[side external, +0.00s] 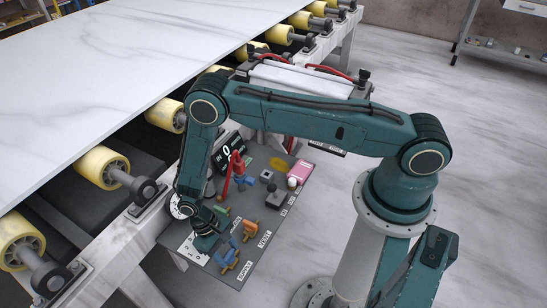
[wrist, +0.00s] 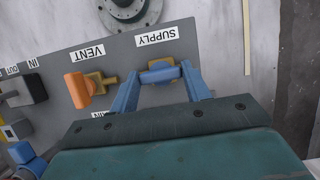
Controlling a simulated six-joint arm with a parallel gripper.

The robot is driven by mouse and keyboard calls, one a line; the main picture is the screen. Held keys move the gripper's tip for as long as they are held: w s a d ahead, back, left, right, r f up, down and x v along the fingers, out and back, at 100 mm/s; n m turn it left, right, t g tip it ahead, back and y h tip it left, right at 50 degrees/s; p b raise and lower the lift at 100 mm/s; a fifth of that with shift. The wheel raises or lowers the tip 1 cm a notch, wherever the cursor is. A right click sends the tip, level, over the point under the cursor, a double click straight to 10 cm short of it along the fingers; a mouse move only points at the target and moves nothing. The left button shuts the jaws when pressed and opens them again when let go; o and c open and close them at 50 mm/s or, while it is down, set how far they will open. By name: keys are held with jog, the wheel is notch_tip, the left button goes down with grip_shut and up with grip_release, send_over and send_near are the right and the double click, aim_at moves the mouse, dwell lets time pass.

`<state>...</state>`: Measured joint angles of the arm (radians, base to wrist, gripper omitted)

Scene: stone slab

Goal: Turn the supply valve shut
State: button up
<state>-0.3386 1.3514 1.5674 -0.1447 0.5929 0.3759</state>
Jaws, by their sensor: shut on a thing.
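The supply valve has a blue handle (wrist: 160,74) on a brass-coloured body, beside the upside-down SUPPLY label (wrist: 157,37) in the wrist view. My gripper (wrist: 163,79) has one blue finger at each end of this handle and is shut on it. The handle lies roughly crosswise between the fingers, near the label. In the side external view my gripper (side external: 226,256) reaches down at the near end of the grey panel, by the SUPPLY label (side external: 245,270). There the fingers and the blue handle are hard to tell apart.
The orange VENT handle (wrist: 80,90) stands close to my gripper's left finger in the wrist view. A red lever (side external: 229,175), a counter display and a pink block (side external: 300,172) are farther along the panel (side external: 262,215). The slab (side external: 110,60) on yellow rollers borders the left side.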

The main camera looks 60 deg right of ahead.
jog(key=shift+n, duration=0.4)
jog(key=n+h, duration=0.1)
jog(key=n, duration=0.2)
jog(key=shift+a+n+t+h, duration=0.15)
jog(key=shift+n+t+h, duration=0.15)
jog(key=shift+h, duration=0.1)
jog(key=n, duration=0.2)
jog(key=n+h, duration=0.1)
jog(key=n, duration=0.1)
jog(key=shift+s+a+n+t+h, duration=0.1)
jog(key=shift+n+t+h, duration=0.2)
jog(key=shift+t, duration=0.1)
jog(key=n+t, duration=0.1)
jog(key=n, duration=0.3)
jog(key=shift+s+h, duration=0.1)
jog(key=shift+h, duration=0.3)
jog(key=n+t, duration=0.2)
jog(key=n, duration=0.2)
jog(key=shift+a+n, duration=0.1)
jog(key=shift+n, duration=0.3)
jog(key=o, duration=1)
jog(key=shift+s, duration=0.1)
jog(key=shift+r, duration=0.15)
jog(key=v, duration=1.3)
jog(key=shift+s+a+r, duration=0.15)
jog(key=shift+a+r, duration=0.05)
jog(key=shift+a, duration=0.05)
